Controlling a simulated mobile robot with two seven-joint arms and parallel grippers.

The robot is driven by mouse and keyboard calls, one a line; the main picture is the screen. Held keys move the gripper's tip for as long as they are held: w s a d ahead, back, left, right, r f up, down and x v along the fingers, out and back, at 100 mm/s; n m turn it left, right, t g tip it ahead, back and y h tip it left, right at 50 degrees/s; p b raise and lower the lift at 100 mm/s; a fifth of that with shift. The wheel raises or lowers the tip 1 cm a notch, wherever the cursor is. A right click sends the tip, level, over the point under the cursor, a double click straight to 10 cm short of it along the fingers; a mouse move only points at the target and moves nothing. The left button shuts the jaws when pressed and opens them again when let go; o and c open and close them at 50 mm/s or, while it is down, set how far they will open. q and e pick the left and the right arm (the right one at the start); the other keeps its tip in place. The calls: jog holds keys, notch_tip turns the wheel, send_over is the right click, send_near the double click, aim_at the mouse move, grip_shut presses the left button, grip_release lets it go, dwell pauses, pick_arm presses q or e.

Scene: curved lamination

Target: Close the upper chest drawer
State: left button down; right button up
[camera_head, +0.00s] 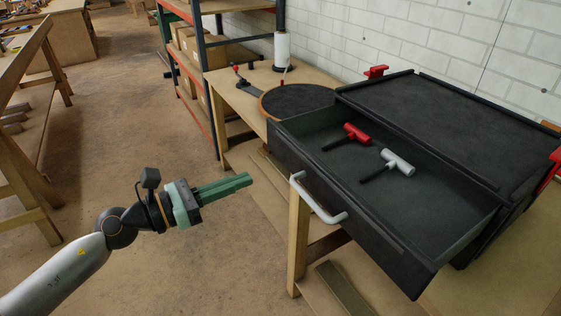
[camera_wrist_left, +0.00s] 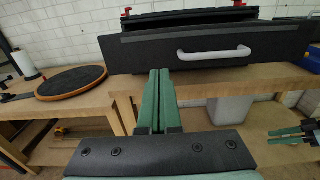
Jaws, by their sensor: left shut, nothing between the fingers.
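The upper chest drawer (camera_head: 397,225) is black and stands pulled out from the black chest (camera_head: 425,115) on the workbench. Its pale handle (camera_head: 318,200) is on the front panel, which also shows in the left wrist view with the handle (camera_wrist_left: 213,53). A red-headed mallet (camera_head: 350,136) and a grey-headed mallet (camera_head: 392,164) lie inside the drawer. My left gripper (camera_head: 249,179) is shut and empty, left of the handle and apart from it. Its green fingers (camera_wrist_left: 160,74) point toward the drawer front. My right gripper (camera_wrist_left: 275,135) shows at the right edge of the left wrist view; its jaw state is unclear.
A dark round disc (camera_head: 297,101) lies on the bench (camera_head: 236,98) left of the chest. Red clamps (camera_head: 376,72) sit at the chest's edges. A shelf rack (camera_head: 206,90) stands behind. The floor (camera_head: 140,120) around my left arm is clear.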

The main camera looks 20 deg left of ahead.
aim_at(294, 161)
pick_arm(q)
jog(key=p+x, duration=0.1)
jog(key=x, duration=0.3)
jog(key=p+x, duration=0.2)
jog(key=x, duration=0.1)
jog(key=shift+w+d+r, duration=0.2)
jog(key=shift+w+d, duration=0.05)
jog(key=shift+w, duration=0.05)
jog(key=shift+p+x, duration=0.45)
jog(key=shift+x, duration=0.35)
pick_arm(e)
jog(key=shift+s+d+r+h, duration=0.4)
jog(key=shift+s+d+r, duration=0.5)
jog(key=shift+d, duration=0.15)
pick_arm(q)
jog(key=shift+f, duration=0.2)
